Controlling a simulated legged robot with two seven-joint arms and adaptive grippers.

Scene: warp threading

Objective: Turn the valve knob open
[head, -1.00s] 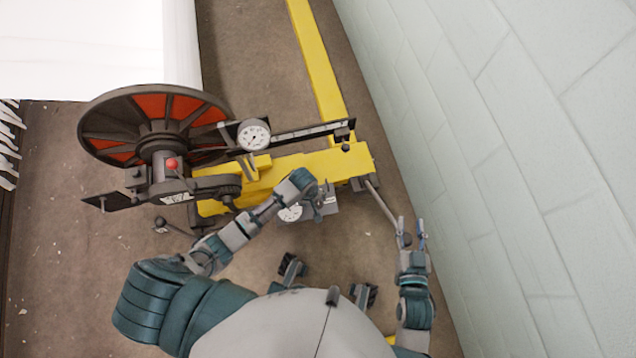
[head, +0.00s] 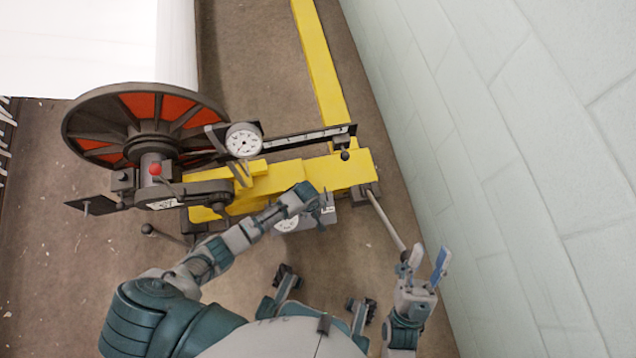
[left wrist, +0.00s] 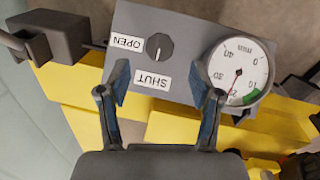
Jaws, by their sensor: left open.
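The valve knob (left wrist: 159,46) is a small dark round knob on a grey panel (left wrist: 185,22) in the left wrist view. Its white mark appears to point toward the SHUT label (left wrist: 152,81); the OPEN label (left wrist: 127,41) is to its left. My left gripper (left wrist: 161,80) is open and empty, its fingertips on either side just short of the knob. In the head view my left gripper (head: 318,203) is at the grey box (head: 330,215) and hides the knob. My right gripper (head: 428,260) is open and empty near the wall, beside a rod's end.
A dial gauge (left wrist: 240,72) sits right of the knob, close to a left finger. A yellow beam (head: 345,170) lies behind the box. A grey rod (head: 385,220) runs toward my right gripper. A pale block wall (head: 510,150) bounds the right side.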

